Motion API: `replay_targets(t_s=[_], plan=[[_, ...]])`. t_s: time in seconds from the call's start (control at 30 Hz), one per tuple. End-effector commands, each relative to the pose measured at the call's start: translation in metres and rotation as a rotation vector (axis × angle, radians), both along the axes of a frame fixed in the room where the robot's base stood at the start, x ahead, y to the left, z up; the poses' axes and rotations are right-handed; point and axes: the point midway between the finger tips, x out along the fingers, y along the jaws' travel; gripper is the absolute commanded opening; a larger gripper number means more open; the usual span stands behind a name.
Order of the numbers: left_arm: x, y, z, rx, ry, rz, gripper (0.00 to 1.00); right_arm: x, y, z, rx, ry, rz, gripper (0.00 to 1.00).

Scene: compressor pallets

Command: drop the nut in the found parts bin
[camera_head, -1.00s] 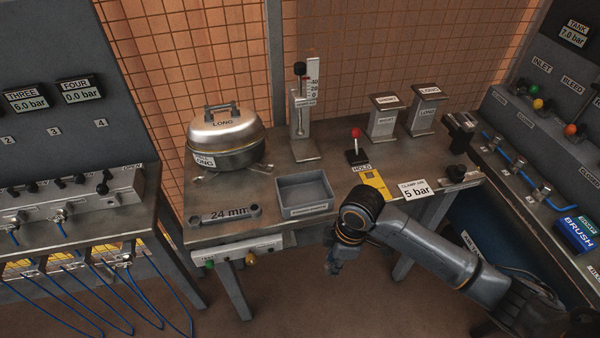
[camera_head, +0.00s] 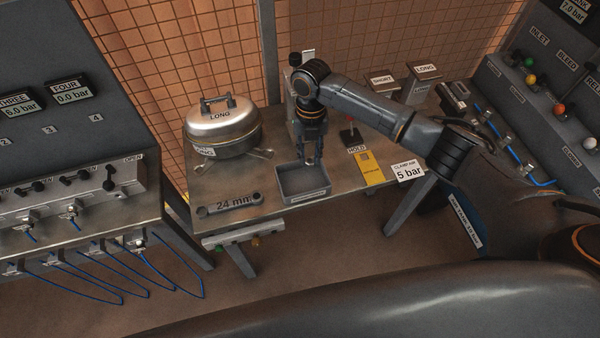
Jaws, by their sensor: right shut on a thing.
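A grey open-topped bin (camera_head: 304,196) with a label strip on its front stands at the front of the workbench; I take it as the found parts bin. My right gripper (camera_head: 311,160) points down over the back part of this bin, its fingertips near the rim height. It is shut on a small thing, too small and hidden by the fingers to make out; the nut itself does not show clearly. The inside of the bin that I can see looks empty. My left gripper is not in view.
A red-knobbed lever (camera_head: 350,136), a yellow card (camera_head: 369,168) and a 5 bar sign (camera_head: 408,172) are to the right. Labelled posts (camera_head: 421,84) stand behind.

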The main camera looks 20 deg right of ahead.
Motion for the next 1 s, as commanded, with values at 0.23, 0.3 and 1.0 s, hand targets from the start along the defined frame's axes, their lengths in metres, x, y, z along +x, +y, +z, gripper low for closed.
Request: replay_targets(t_s=[0.23,0.3,1.0], plan=[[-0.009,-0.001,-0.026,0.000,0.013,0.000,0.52,-0.001,0.000,-0.028,0.000,0.000,-0.001,0.00],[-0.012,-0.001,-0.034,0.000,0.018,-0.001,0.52,-0.001,0.000,-0.037,0.000,0.000,-0.002,0.00],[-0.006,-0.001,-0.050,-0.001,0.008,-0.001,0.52,-0.001,0.000,-0.058,-0.001,-0.001,-0.002,0.51]])
